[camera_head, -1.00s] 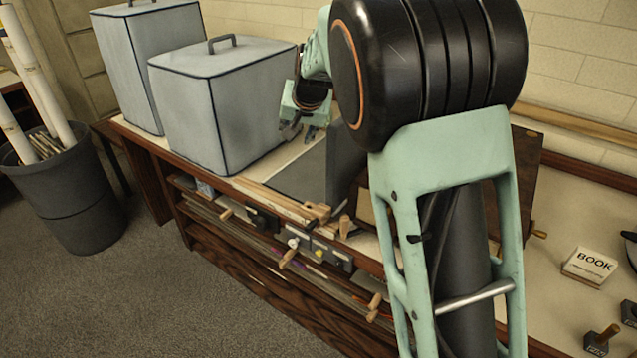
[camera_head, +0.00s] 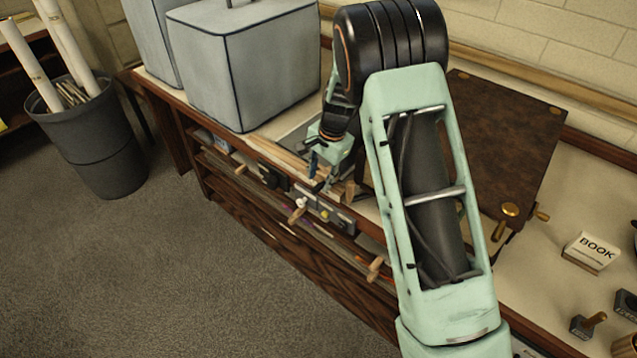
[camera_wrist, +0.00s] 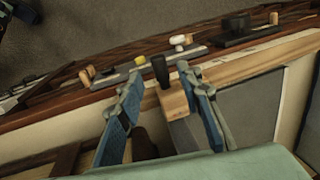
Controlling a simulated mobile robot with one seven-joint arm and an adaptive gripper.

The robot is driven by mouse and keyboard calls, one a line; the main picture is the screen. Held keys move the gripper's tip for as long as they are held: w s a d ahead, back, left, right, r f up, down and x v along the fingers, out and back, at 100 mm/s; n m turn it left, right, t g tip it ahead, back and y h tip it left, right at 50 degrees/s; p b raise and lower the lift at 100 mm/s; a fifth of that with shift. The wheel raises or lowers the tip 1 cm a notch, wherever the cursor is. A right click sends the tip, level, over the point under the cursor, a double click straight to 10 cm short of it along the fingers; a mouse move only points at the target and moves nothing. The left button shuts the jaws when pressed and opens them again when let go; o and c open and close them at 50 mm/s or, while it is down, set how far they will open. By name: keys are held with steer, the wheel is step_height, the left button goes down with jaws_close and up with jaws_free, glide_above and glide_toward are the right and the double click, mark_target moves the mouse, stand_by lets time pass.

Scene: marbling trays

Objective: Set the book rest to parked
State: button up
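A brown board with brass corner pieces (camera_head: 508,150), which looks like the book rest, stands at the back right of the bench, partly hidden by my arm. A white block marked BOOK (camera_head: 591,252) lies to its right. My gripper (camera_head: 318,178) is above the bench's front edge, left of the board. In the wrist view my gripper (camera_wrist: 158,74) is open, its blue fingers on either side of a wooden block (camera_wrist: 174,101) with a black handle (camera_wrist: 160,70). I cannot tell whether the fingers touch it.
Knobs and sliders line the front edge, among them a white knob (camera_wrist: 179,40) and a black slider block (camera_wrist: 236,30). A large grey covered box (camera_head: 250,70) stands left of my gripper. Small dark stamps (camera_head: 588,326) lie at right. A grey bin (camera_head: 90,135) stands on the floor.

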mark_target(318, 187)
steer(key=shift+w+a+f, duration=0.15)
steer(key=shift+f, duration=0.7)
steer(key=shift+w+a+f, duration=0.1)
steer(key=shift+f, duration=0.7)
jaws_close()
